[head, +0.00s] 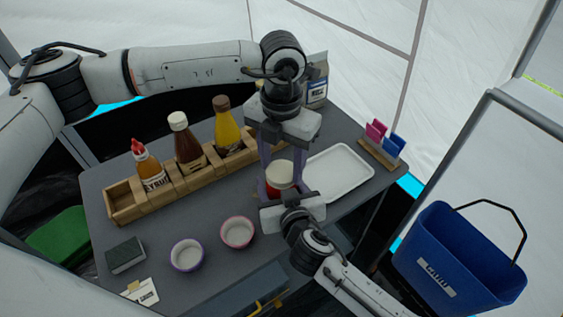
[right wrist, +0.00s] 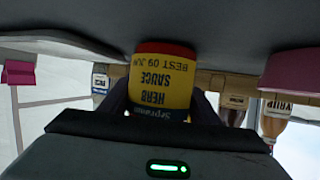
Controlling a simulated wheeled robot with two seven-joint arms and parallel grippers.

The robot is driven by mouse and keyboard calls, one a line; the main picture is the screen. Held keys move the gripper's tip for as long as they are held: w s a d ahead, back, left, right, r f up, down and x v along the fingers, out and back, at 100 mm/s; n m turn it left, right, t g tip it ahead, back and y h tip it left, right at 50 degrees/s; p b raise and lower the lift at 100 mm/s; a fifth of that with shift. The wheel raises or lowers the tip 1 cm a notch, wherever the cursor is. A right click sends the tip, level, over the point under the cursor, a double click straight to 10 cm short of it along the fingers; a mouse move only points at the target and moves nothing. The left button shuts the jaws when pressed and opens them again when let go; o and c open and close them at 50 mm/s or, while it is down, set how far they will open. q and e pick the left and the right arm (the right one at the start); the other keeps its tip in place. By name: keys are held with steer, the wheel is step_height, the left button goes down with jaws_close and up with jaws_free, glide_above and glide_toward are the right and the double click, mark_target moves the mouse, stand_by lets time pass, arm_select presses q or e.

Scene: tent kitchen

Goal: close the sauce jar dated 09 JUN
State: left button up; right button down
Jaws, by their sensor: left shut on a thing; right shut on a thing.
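The sauce jar (head: 279,188) stands on the dark table in the head view, a red body under a cream top. In the right wrist view the jar (right wrist: 163,82) appears upside down, with a yellow label reading HERB SAUCE, BEST 09 JUN. My right gripper (head: 279,195) is shut around the jar's body from the near side. My left gripper (head: 282,168) reaches down from above, its fingers shut on the cream lid (head: 281,173) at the jar's top. Whether the lid is seated or tight cannot be told.
A wooden rack (head: 160,187) with several bottles stands left of the jar. A white tray (head: 339,198) lies close on the right. Two small bowls, purple-rimmed (head: 187,255) and pink-rimmed (head: 237,232), stand in front. A blue bucket (head: 455,262) is off the table's right side.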

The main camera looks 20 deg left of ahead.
arm_select(q)
steer(key=shift+m, duration=0.7)
steer(key=o, duration=1.2)
steer(key=shift+c, duration=0.2)
steer(key=shift+r, duration=2.3)
steer(key=shift+c, duration=0.3)
